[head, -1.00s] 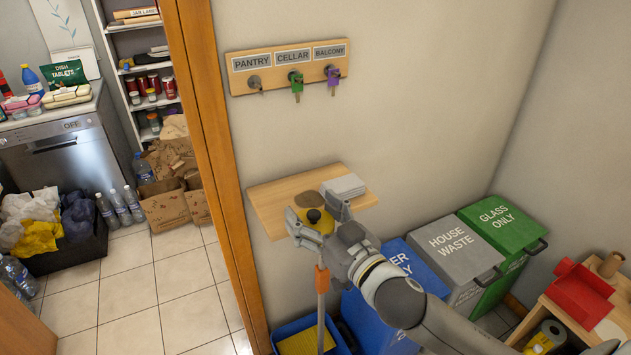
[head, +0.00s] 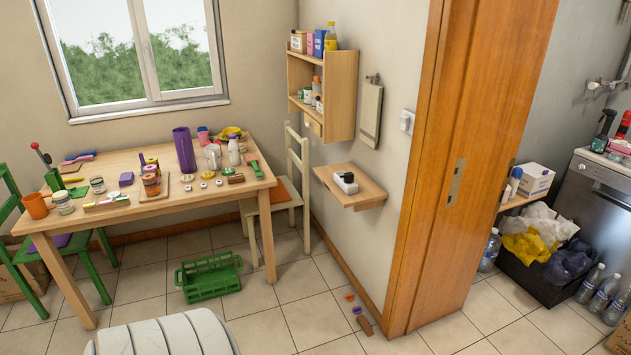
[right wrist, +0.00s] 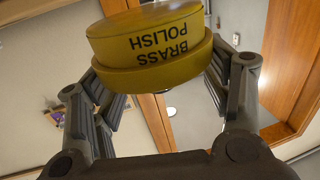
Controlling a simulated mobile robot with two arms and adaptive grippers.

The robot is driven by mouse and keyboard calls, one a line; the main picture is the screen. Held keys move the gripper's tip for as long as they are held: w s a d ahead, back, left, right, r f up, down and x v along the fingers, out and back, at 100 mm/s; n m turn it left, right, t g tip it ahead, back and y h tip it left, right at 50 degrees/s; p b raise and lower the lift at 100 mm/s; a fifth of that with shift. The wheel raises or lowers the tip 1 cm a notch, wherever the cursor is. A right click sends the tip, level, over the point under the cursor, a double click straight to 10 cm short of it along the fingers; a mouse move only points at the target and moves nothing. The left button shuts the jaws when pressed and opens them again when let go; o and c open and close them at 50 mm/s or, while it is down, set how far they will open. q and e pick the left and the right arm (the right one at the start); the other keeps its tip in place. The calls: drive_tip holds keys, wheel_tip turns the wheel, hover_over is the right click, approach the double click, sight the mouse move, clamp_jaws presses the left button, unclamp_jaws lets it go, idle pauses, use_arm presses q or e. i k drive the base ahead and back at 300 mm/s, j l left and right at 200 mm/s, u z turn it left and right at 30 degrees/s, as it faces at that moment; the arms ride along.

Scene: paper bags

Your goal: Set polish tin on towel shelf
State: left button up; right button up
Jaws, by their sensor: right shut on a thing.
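The polish tin (right wrist: 150,45) is a round yellow tin with "BRASS POLISH" in black, upside down in the right wrist view. My right gripper (right wrist: 158,78) is shut on it, a dark finger at each side. The tin hides part of the fingertips. No surface shows directly under the tin. The shelf with folded grey towels is outside the head view now. My left gripper is in neither view.
A wooden wall shelf (head: 334,188) holds a small white and black item (head: 346,182). A cluttered table (head: 120,213) stands left, a green crate (head: 209,278) on the floor. A wooden door frame (head: 460,120) divides the rooms. Small pieces lie on the floor beside it.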

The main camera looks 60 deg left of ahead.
sight(333, 171)
drive_tip(key=i+j+u, duration=0.1)
drive_tip(key=j+u, duration=0.4)
drive_tip(key=i+j+u, duration=0.15)
drive_tip(key=j+u, duration=0.15)
drive_tip(key=u, duration=0.15)
drive_tip(key=i+j+u, duration=0.2)
drive_tip(key=u, duration=0.3)
drive_tip(key=i+j+u, duration=0.2)
drive_tip(key=i+j, duration=0.35)
drive_tip(key=i+j+u, duration=0.2)
drive_tip(key=i+j, duration=0.25)
drive_tip(key=i, duration=0.25)
drive_tip(key=i+j, duration=0.15)
drive_tip(key=i, duration=0.15)
drive_tip(key=i+j, duration=0.15)
drive_tip(key=i, duration=0.1)
